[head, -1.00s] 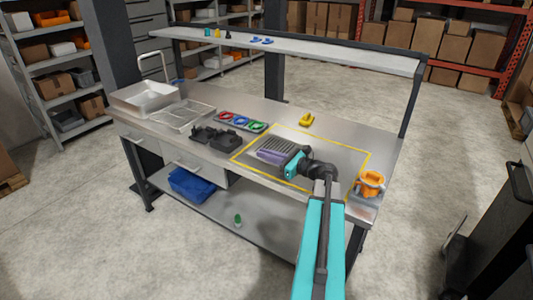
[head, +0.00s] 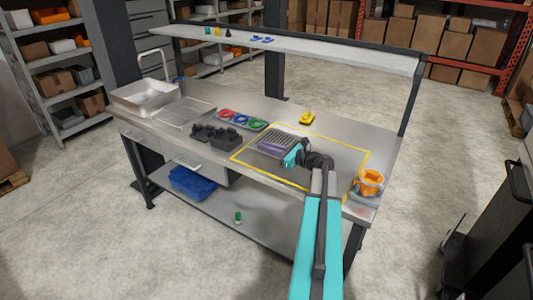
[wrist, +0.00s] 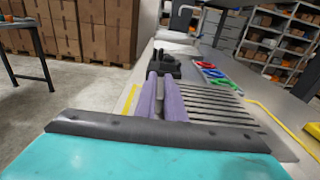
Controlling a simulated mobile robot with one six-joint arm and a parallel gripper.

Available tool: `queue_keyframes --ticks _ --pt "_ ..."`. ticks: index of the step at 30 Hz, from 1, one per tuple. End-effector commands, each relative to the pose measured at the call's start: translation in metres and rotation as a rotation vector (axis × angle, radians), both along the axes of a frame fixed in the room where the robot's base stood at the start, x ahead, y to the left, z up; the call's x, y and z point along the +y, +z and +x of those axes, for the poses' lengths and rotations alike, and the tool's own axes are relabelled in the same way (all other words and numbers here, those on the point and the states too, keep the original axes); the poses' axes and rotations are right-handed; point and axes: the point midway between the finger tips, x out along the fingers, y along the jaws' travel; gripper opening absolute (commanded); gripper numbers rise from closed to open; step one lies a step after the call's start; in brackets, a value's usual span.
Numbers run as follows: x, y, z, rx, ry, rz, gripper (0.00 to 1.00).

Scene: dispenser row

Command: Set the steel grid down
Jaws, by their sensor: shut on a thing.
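The steel grid (head: 283,139), a grey slatted plate, is at my gripper (head: 268,148) over the yellow-outlined area of the bench. In the wrist view my gripper's two purple fingers (wrist: 162,92) are closed at the grid's left edge, and the slats of the grid (wrist: 215,104) spread out to their right. The gripped edge is mostly hidden between the fingers. The grid looks roughly level and close to the bench top; I cannot tell whether it touches it.
The yellow outline (head: 345,148) has bare bench on its right. Black blocks (head: 224,139) and a tray of red, green and blue rings (head: 242,120) lie left. A yellow object (head: 306,118) is behind; an orange cup-like part (head: 370,183) stands at the right front.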

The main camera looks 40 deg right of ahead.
Motion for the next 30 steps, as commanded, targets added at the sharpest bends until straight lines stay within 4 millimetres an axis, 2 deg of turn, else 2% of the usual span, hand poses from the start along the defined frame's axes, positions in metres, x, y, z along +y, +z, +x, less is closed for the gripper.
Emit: queue_keyframes --ticks 5,16,30 --pt "-0.008 0.000 0.008 -0.001 0.000 0.000 0.00" --pt "-0.006 -0.033 0.006 0.000 0.000 0.001 0.00" --pt "-0.006 -0.038 0.006 -0.001 0.000 0.000 0.00"
